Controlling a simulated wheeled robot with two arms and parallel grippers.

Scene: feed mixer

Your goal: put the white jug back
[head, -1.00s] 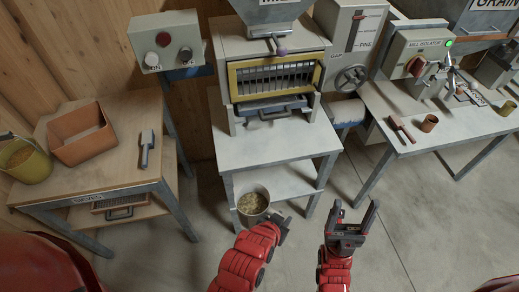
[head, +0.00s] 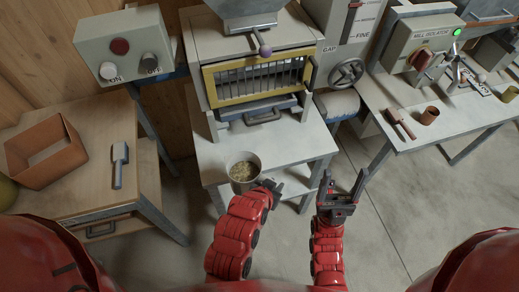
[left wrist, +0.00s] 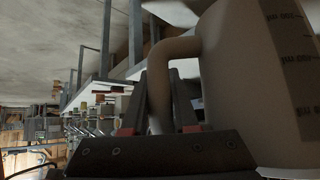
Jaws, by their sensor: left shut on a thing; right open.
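The white jug (head: 239,186), holding grain or feed, hangs at the front edge of the mill table in the head view. My left gripper (head: 271,187) is shut on its handle, at the jug's right side. In the left wrist view the handle (left wrist: 172,48) passes between the fingers, and the jug's pale wall (left wrist: 232,85) carries dark volume marks. The jug looks roughly upright. I cannot tell whether its base touches anything. My right gripper (head: 344,190) is open and empty, to the right of the jug.
The mill table (head: 290,148) has bare top in front of the yellow-framed mill (head: 255,80). At left, a wooden bench (head: 95,200) holds an orange-brown bin (head: 42,155) and a scoop (head: 119,165). The right table (head: 440,135) carries a brown cup (head: 429,116) and a brush-like tool (head: 400,123).

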